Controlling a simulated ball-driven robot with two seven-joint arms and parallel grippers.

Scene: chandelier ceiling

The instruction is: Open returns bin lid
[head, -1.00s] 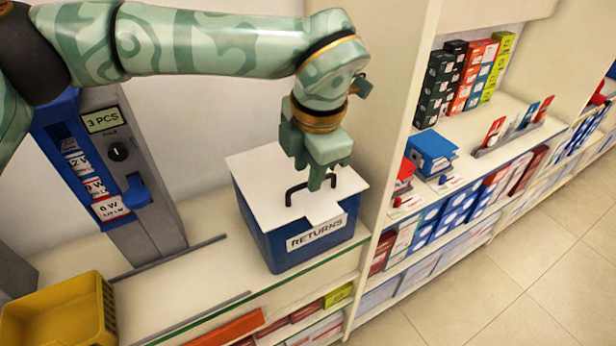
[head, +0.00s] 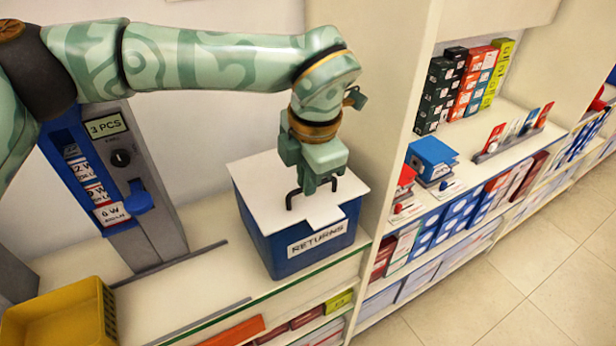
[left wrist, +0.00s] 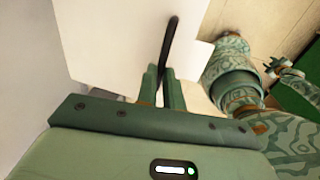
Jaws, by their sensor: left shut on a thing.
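The returns bin (head: 291,246) is a blue box with a "RETURNS" label on its front, standing on the shelf counter. Its white lid (head: 262,186) lies flat on top and looks closed. A black wire handle (head: 290,197) rises from the lid. My left gripper (head: 318,188) points down over the lid and is shut on the handle. In the left wrist view the handle (left wrist: 169,45) runs up from between the fingers (left wrist: 160,88), with the white lid (left wrist: 105,40) behind it. My right gripper is not seen in the head view.
A yellow basket (head: 60,318) stands at the lower left, near a grey and blue dispenser (head: 150,215) marked "3 PCS". A shelf upright (head: 395,150) is close to the bin's right. Shelves with small boxes (head: 434,160) lie beyond it.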

